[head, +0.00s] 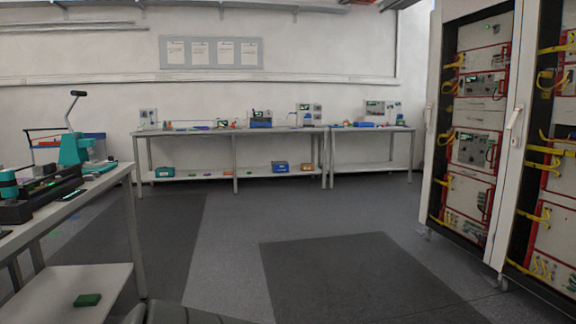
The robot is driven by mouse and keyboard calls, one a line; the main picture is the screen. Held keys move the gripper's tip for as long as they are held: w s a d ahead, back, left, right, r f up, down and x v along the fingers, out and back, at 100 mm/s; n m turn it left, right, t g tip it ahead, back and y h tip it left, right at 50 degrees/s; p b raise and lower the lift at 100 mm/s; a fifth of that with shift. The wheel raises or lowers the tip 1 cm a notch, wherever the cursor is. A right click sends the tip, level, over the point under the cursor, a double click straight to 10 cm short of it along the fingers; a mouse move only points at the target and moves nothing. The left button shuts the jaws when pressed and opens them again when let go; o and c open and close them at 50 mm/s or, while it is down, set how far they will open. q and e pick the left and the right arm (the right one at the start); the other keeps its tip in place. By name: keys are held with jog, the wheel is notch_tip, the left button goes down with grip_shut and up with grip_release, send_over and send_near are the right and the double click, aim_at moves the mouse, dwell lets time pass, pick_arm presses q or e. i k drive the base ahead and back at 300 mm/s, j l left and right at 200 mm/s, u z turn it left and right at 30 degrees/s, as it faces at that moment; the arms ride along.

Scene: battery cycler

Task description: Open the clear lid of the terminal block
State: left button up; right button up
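I cannot make out a terminal block or a clear lid in the head view; at this distance any such part is too small to tell. Two tall equipment racks stand at the right: a nearer rack (548,215) cut off by the frame edge, and a second rack (471,150) beside it. Both hold grey instrument units with red edges and yellow cables. A white door edge with a handle (514,118) stands between them. Neither of my grippers is in view.
A workbench (100,186) with a teal press (75,148) is close at the left. A green box (87,299) lies on its lower shelf. Long benches (235,131) with small devices line the back wall. The floor (232,235) between is clear, with dark mats (350,280).

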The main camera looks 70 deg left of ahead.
aim_at(49, 168)
jog(key=j+u, duration=0.15)
jog(key=u, duration=3.65)
jog(key=i+l+u, duration=0.1)
jog(key=i+l, duration=0.15)
jog(key=i+l+u, duration=0.1)
jog(key=l, duration=0.35)
jog(key=i+l, duration=0.3)
jog(key=i+l+u, duration=0.15)
jog(key=l, duration=0.35)
jog(key=i+l+u, duration=0.1)
jog(key=i+l, duration=0.15)
jog(key=l, duration=0.15)
jog(key=i+l+u, duration=0.1)
jog(key=l, duration=0.3)
jog(key=i+l, duration=0.2)
jog(key=l, duration=0.25)
jog(key=i+l+u, duration=0.15)
jog(key=l, duration=0.3)
